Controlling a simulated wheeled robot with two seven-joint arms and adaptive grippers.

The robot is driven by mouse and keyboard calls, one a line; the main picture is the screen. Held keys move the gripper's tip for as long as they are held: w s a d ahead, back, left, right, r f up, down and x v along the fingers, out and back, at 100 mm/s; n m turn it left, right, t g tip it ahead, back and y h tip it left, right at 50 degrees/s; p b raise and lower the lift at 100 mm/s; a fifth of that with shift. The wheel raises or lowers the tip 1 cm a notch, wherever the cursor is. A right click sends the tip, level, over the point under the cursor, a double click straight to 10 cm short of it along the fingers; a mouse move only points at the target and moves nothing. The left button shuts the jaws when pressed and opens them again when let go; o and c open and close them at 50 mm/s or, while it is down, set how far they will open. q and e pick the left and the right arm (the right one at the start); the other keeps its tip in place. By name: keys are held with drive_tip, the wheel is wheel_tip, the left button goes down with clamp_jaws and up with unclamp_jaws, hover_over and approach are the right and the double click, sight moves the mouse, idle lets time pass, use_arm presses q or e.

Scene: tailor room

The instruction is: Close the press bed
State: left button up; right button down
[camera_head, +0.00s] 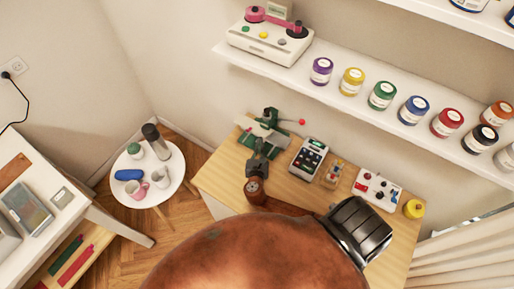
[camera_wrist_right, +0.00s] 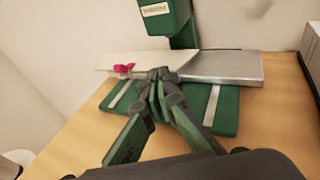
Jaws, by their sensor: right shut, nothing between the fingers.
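The press (camera_head: 266,118) stands at the back left of the wooden table, a green machine with a red-tipped lever. In the right wrist view its green upright (camera_wrist_right: 176,22) rises behind a flat light-grey bed plate (camera_wrist_right: 225,66), above a slotted green base (camera_wrist_right: 222,112). A pale sheet-like part lies at the left of the plate, with a small pink item (camera_wrist_right: 122,68) by it. My right gripper (camera_head: 264,143) is shut and empty at the press's near side. Its fingertips (camera_wrist_right: 158,74) overlap the plate's near edge in the wrist view; contact is unclear. My left gripper is out of view.
A keypad device (camera_head: 310,155), a small holder (camera_head: 334,174), a white device with red knobs (camera_head: 376,188) and a yellow jar (camera_head: 413,208) stand right of the press. A shelf (camera_head: 360,109) with jars is above. A round side table (camera_head: 176,168) stands left.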

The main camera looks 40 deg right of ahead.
drive_tip(key=shift+d, duration=0.1)
drive_tip(key=shift+s+r, duration=0.1)
drive_tip(key=shift+s, duration=0.05)
drive_tip(key=p+v, duration=0.2)
drive_tip(key=v, duration=0.2)
drive_tip(key=shift+s+a+r+p, duration=0.1)
drive_tip(key=shift+s+a+p, duration=0.05)
drive_tip(key=shift+a+p, duration=0.2)
drive_tip(key=v, duration=0.8)
drive_tip(key=shift+b, duration=0.35)
drive_tip(key=shift+s+a, duration=0.35)
drive_tip(key=shift+s, duration=0.05)
drive_tip(key=shift+a, duration=0.15)
